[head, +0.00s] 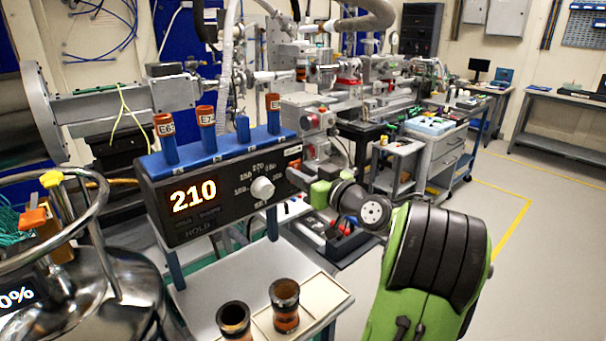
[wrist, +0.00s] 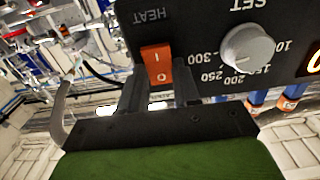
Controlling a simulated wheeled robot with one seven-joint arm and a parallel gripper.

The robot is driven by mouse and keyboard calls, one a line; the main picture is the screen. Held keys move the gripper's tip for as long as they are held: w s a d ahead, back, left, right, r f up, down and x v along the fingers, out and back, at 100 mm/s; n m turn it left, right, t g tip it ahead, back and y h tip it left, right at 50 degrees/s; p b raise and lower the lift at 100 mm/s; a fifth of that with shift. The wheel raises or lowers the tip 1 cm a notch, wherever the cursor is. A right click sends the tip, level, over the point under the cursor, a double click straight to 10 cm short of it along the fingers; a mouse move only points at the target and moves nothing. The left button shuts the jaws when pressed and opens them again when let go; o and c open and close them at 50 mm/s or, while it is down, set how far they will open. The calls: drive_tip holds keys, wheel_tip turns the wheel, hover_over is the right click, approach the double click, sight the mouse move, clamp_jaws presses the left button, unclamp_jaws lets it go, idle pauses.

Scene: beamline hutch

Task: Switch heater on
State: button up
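The heater is a black box (head: 225,192) with a lit display reading 210, a grey SET knob (head: 263,188) and a blue top. In the wrist view its panel (wrist: 205,80) appears upside down, with the knob (wrist: 247,48) right of an orange rocker switch (wrist: 157,65) marked I and O, beside the word HEAT. Which side of the rocker is pressed is not clear. My gripper (head: 303,180) is at the panel's right end in the head view. In the wrist view my gripper (wrist: 158,88) has its two dark fingers apart, empty, close to the switch; contact cannot be told.
Brown tubes (head: 207,128) stand in the heater's blue top. Two amber vials (head: 285,305) stand below on a pale tray (head: 335,297). A round metal vessel (head: 85,300) stands at left. Beamline equipment fills the back; floor at right is clear.

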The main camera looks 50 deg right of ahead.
drive_tip(key=c, duration=0.5)
drive_tip(key=shift+o, duration=0.2)
drive_tip(key=t+b, duration=0.1)
drive_tip(key=b, duration=0.3)
drive_tip(key=f+t+b, duration=0.1)
drive_tip(key=b, duration=0.4)
drive_tip(key=shift+t, duration=0.4)
drive_tip(key=shift+r, duration=0.2)
drive_tip(key=o, duration=1.1)
drive_tip(key=shift+c, duration=0.2)
drive_tip(key=v, duration=1.5)
drive_tip(key=shift+s+a+f, duration=0.2)
drive_tip(key=shift+s, duration=0.15)
